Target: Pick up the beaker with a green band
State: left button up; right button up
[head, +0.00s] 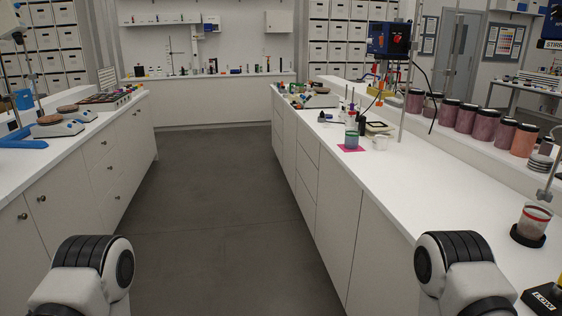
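A small beaker (351,140) with blue-green colouring stands upright on a magenta square (352,149) on the right-hand counter. It is too small to tell whether the green is a band or its contents. A pale clear beaker (380,143) stands just to its right. A beaker with a red band (535,219) stands on a black round base near the right edge. Only rounded joints of my two arms show at the bottom; neither gripper is in view.
Several dark-lidded pigment jars (466,117) line the raised ledge along the right counter (420,190). A stand with a blue stirrer head (389,40) rises behind the beakers. The grey aisle floor (215,200) is clear. The left counter (100,122) holds hotplates.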

aim_at(352, 136)
jog(key=i+j+z, duration=0.35)
jog(key=i, duration=0.2)
jog(key=i+j+z, duration=0.35)
jog(key=i, duration=0.15)
jog(key=i+j+z, duration=0.1)
jog(key=z, duration=0.3)
jog(key=i+j+z, duration=0.1)
jog(key=z, duration=0.3)
jog(key=j+z, duration=0.1)
jog(key=z, duration=0.3)
